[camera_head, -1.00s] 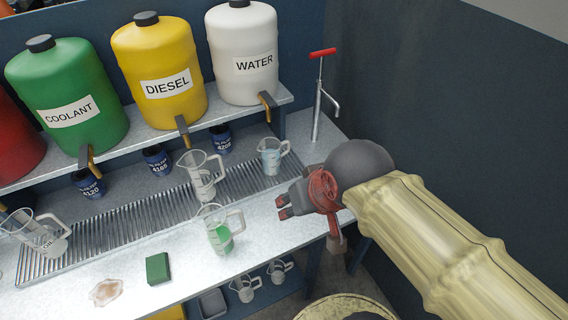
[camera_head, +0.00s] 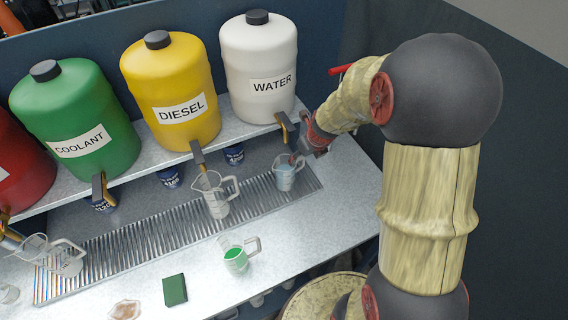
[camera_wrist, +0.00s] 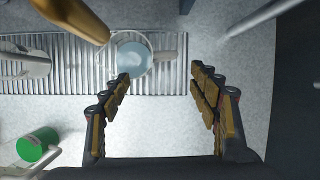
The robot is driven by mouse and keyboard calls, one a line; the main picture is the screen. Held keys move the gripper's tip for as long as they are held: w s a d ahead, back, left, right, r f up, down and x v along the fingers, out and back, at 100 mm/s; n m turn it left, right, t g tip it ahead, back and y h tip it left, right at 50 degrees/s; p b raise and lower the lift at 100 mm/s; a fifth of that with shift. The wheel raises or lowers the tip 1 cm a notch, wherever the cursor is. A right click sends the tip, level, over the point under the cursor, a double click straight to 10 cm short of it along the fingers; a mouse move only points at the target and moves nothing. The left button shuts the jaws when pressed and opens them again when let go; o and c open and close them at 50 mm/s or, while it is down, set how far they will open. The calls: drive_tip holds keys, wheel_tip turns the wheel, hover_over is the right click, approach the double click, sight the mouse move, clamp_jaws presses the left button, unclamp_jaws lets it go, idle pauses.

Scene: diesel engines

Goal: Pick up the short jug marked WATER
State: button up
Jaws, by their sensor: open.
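The short clear jug (camera_head: 285,175) with pale blue liquid stands upright at the right end of the drip grate, below the white WATER tank (camera_head: 258,65). Its marking is too small to read. In the wrist view the jug (camera_wrist: 132,57) is seen from above, just beyond the left fingertip, with its handle reaching right. My gripper (camera_head: 302,158) is close beside the jug on its right side in the head view. In the wrist view my gripper (camera_wrist: 160,83) is open, with nothing between its fingers. I cannot tell whether a finger touches the jug.
A brass tap (camera_wrist: 78,16) hangs close above the jug. A taller clear jug (camera_head: 214,195) stands on the grate to the left. A jug of green liquid (camera_head: 236,258) and a green sponge (camera_head: 175,290) are on the counter in front. The counter's right part is clear.

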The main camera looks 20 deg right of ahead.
sight(300, 159)
drive_tip(key=shift+m, duration=0.8)
drive_tip(key=b+x, duration=0.1)
drive_tip(key=x, duration=0.5)
drive_tip(key=w+b+x, duration=0.1)
drive_tip(key=x, duration=0.2)
drive_tip(key=shift+w+d+b, duration=0.2)
drive_tip(key=shift+d+b, duration=0.15)
drive_tip(key=shift+r, duration=0.1)
drive_tip(key=shift+c, duration=0.5)
drive_tip(key=c, duration=1.5)
clamp_jaws()
